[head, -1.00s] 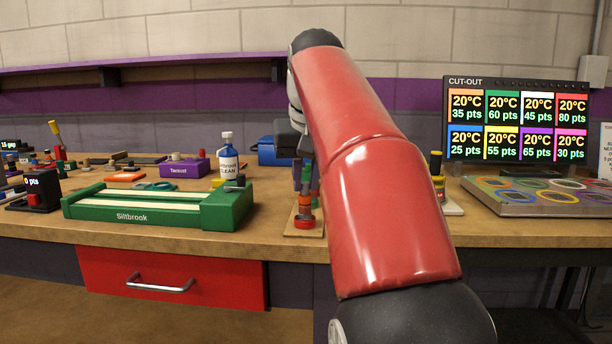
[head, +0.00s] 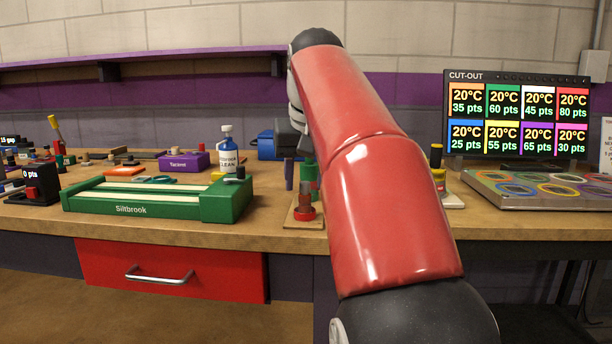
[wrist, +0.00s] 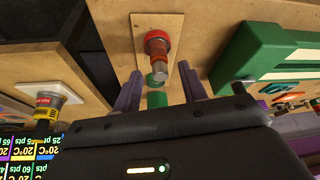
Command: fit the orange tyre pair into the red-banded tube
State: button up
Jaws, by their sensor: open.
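The red-banded tube (head: 305,202) stands upright on a small wooden board (head: 292,222), its red band (head: 305,214) at the base. In the wrist view its red band (wrist: 158,40) and grey-brown body (wrist: 160,72) show on the board (wrist: 140,22). My gripper (wrist: 160,92) is open. Its purple fingers stand apart beyond the tube's end, on either side of a green cylinder in this view. One finger shows left of the green cylinder in the head view. I cannot make out the orange tyre pair; whether it is inside the tube cannot be told.
The green cylinder (head: 310,182) stands close behind the tube. The green Siltbrook device (head: 132,210) lies to the left, with a blue-and-white bottle (head: 227,158) behind it. A yellow-and-black item (head: 437,172) on a pale base and a ring tray (head: 540,190) are to the right.

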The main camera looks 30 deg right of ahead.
jog(key=p+v, duration=0.3)
jog(key=v, duration=0.4)
jog(key=shift+r, duration=0.4)
jog(key=shift+s+a, duration=0.15)
jog(key=s+a+f+n, duration=0.1)
jog(key=s+a+f, duration=0.3)
jog(key=f, duration=0.6)
jog(key=s+a+f+n+y, duration=0.1)
jog(key=s+a+f, duration=0.3)
jog(key=f, duration=0.7)
jog(key=s+a+f+n+t, duration=0.1)
jog(key=s+a+f, duration=0.3)
jog(key=s+f, duration=0.4)
notch_tip(320, 180, down, 3)
jog(key=shift+r+n, duration=0.1)
jog(key=shift+n, duration=0.3)
